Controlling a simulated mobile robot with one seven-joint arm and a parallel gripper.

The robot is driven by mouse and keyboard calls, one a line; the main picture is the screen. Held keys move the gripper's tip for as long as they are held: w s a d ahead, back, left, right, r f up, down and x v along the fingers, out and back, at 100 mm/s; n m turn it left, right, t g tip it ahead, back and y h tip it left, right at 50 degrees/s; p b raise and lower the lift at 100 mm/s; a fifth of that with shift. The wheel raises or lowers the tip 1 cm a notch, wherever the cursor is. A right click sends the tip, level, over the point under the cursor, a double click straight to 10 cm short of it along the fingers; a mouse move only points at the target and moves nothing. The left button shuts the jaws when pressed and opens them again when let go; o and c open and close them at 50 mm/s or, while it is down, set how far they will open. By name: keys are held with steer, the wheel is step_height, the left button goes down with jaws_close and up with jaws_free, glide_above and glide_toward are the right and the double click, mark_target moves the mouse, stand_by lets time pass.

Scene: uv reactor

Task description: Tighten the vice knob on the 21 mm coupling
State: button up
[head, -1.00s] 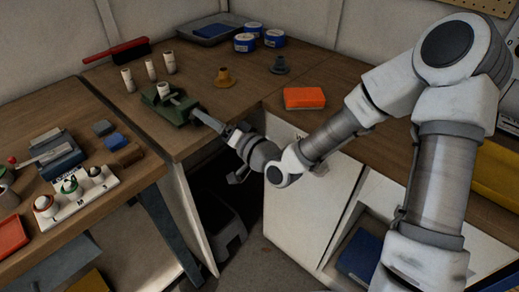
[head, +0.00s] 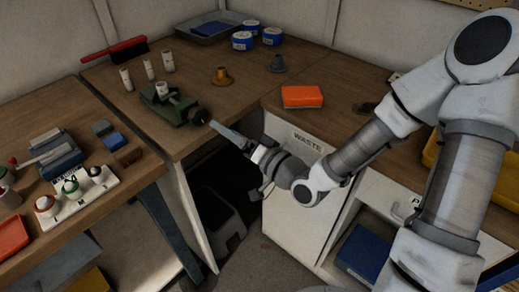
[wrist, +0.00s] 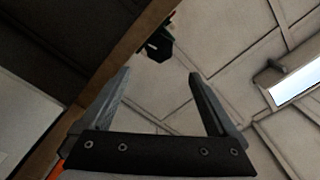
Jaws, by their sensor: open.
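The green vice (head: 178,108) stands at the bench's front edge in the head view. A pale coupling (head: 162,90) sits upright at its jaws; I cannot read its size. The vice's dark knob (head: 201,117) sticks out to the right and shows dark in the wrist view (wrist: 160,45). My gripper (head: 213,124) is just right of the knob, its fingers pointing at it. In the wrist view my gripper (wrist: 159,73) is open and empty; the knob lies beyond the fingertips, roughly centred between them, apart from them.
Several pale fittings, such as one (head: 126,79), stand behind the vice. A brown flanged part (head: 220,77) and a grey one (head: 278,64) stand farther right. An orange box (head: 302,97) lies on the right bench (head: 345,92). A gap between benches lies below my gripper.

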steer(key=p+v, duration=0.9)
steer(key=p, duration=0.2)
steer(key=shift+r+p, duration=0.15)
steer(key=shift+p, duration=0.25)
stand_by(0.5)
steer(key=shift+d, duration=0.1)
stand_by(0.6)
